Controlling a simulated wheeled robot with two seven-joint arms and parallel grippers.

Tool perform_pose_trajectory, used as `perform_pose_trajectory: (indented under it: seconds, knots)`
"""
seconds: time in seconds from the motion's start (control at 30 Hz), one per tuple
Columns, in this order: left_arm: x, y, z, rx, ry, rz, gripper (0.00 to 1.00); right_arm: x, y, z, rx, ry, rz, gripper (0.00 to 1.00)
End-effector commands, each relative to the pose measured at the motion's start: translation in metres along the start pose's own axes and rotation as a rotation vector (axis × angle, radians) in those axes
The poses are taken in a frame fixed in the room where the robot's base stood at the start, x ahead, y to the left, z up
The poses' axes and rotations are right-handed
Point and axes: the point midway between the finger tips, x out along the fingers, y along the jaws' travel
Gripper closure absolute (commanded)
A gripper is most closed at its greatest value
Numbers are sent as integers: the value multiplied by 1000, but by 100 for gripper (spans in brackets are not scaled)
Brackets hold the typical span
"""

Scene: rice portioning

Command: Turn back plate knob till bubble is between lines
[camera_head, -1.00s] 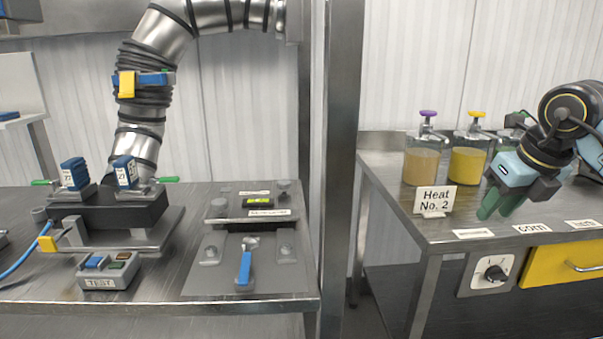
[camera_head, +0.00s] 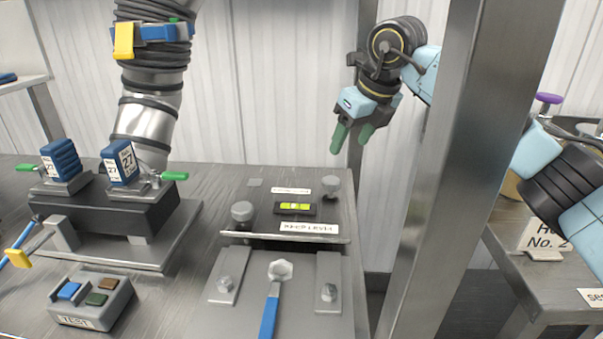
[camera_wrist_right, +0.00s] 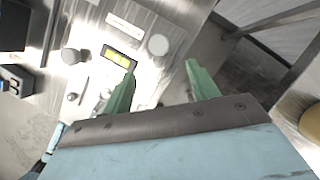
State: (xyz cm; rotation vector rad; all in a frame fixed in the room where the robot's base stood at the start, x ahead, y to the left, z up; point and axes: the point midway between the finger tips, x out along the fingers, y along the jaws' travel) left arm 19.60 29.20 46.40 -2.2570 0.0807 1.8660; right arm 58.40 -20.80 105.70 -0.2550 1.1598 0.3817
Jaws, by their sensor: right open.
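The back plate (camera_head: 342,222) carries a small spirit level (camera_head: 295,208) with a yellow-green vial. Where the bubble sits between its lines is too small to tell. A round grey knob (camera_head: 331,186) stands at the plate's right rear, and another knob (camera_head: 242,212) at its left front. My right gripper (camera_head: 350,146) is open and empty, fingers pointing down, above and slightly right of the right rear knob in the head view, apart from it. The right wrist view shows the level (camera_wrist_right: 119,57) and round knobs beyond the green fingers (camera_wrist_right: 160,68). My left gripper is out of view.
A blue-handled wrench (camera_head: 270,312) lies on the front plate (camera_head: 305,320). A fixture with blue blocks (camera_head: 122,165) and a TEST button box (camera_head: 92,302) stand left. A metal post (camera_head: 440,190) rises close on the right, beside my right arm.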

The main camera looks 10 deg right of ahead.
Motion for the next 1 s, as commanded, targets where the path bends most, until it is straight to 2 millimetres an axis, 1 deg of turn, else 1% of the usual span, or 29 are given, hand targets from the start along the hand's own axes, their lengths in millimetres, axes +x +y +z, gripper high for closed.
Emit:
perform_pose_trajectory:
  seconds: [0.07, 0.13, 0.2, 0.4, 0.5, 0.6, 0.7, 0.8, 1.0]
  knots:
    - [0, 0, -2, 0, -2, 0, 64, 11, 0, -1, 1, 4, 1, 41]
    - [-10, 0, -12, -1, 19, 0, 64, 22, 1, -1, 0, 4, 3, 41]
    - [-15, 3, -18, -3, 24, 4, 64, 38, 2, -1, -3, 5, 3, 41]
    - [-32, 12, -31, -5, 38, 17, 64, 82, 4, 0, -6, 4, 4, 41]
    - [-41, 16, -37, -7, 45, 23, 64, 100, 4, 1, -5, 3, 4, 41]
    - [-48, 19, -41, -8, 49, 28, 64, 114, 3, 1, -5, 2, 3, 41]
    - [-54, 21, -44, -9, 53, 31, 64, 124, 3, 1, -5, 2, 3, 41]
    - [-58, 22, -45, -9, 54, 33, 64, 130, 3, 1, -6, 1, 3, 41]
    - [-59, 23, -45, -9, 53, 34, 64, 131, 3, 2, -6, 0, 3, 41]
